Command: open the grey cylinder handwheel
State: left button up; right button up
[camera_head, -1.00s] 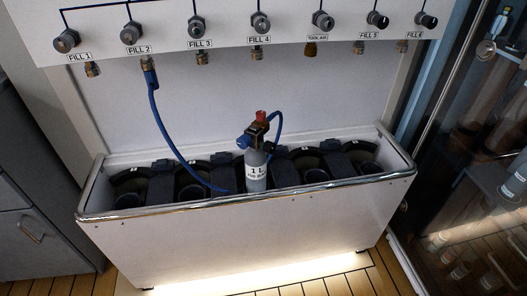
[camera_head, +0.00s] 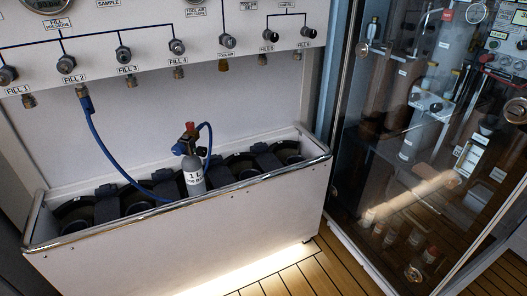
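The grey cylinder (camera_head: 194,183) stands nearly upright in the white fill trough, with white lettering on its side. A dark valve with blue fittings sits on its top, capped by a red handwheel (camera_head: 190,128). Whether the handwheel is open or closed cannot be told. A blue hose (camera_head: 103,143) runs from the FILL 2 outlet down into the trough by the cylinder, and a short blue loop rises beside the valve. Neither of my grippers is in view.
The white trough (camera_head: 189,231) has a rounded metal rim and several dark cylinder holders. The fill panel (camera_head: 150,22) with knobs and outlets is above it. A glass-fronted cabinet (camera_head: 420,130) stands at the right. Slatted wooden floor (camera_head: 300,277) is clear in front.

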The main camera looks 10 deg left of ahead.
aim_at(201, 152)
jog(key=z, duration=1.1)
jog(key=i, duration=1.2)
jog(key=u, duration=1.9)
